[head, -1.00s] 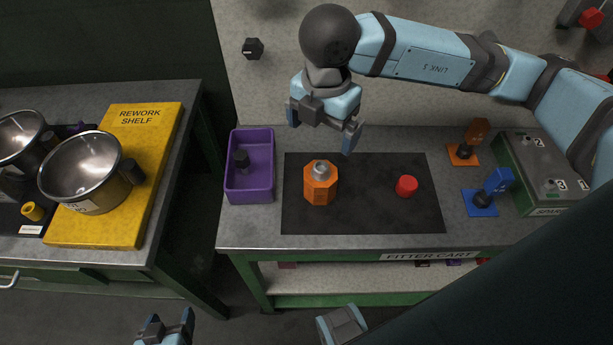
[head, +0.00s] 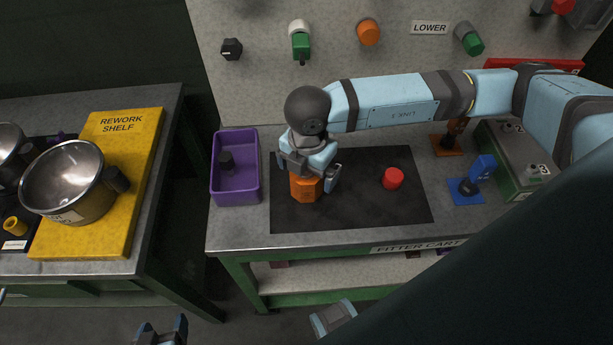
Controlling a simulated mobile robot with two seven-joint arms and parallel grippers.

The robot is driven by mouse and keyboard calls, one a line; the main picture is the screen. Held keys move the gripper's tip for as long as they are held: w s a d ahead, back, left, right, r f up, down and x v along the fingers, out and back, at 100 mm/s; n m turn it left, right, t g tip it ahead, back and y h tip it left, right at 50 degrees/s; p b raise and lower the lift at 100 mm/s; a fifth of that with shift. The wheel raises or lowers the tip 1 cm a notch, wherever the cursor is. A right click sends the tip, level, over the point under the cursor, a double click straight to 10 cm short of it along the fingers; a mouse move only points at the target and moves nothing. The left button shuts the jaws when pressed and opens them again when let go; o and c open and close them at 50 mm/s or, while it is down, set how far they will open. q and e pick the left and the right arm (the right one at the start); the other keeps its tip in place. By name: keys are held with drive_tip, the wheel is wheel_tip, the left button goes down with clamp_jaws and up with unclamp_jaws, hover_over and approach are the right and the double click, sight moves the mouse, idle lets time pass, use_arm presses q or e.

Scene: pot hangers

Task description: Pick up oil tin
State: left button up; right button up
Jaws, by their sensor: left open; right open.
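The orange, six-sided can (head: 305,191), which I take to be the oil tin, stands upright on the dark mat (head: 355,207) on the fitter cart. My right gripper (head: 308,172) is directly over it, pointing down. Its open fingers come down on either side of the can's upper part. The gripper hides the can's top, and I cannot tell whether the fingers touch it. My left gripper (head: 163,330) is low at the bottom edge, open and empty, away from the cart.
A red cylinder (head: 393,178) stands on the mat to the right. A purple bin (head: 237,194) holding a dark part is left of the mat. A blue stand (head: 466,190) is farther right. The yellow rework shelf (head: 118,215) carries a steel pot (head: 65,183).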

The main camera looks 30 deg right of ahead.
drive_tip(key=shift+f, duration=0.3)
drive_tip(key=c, duration=1)
drive_tip(key=shift+r, duration=0.15)
wheel_tip(320, 180, up, 20)
drive_tip(key=shift+f+p, duration=0.1)
drive_tip(key=shift+p, duration=0.25)
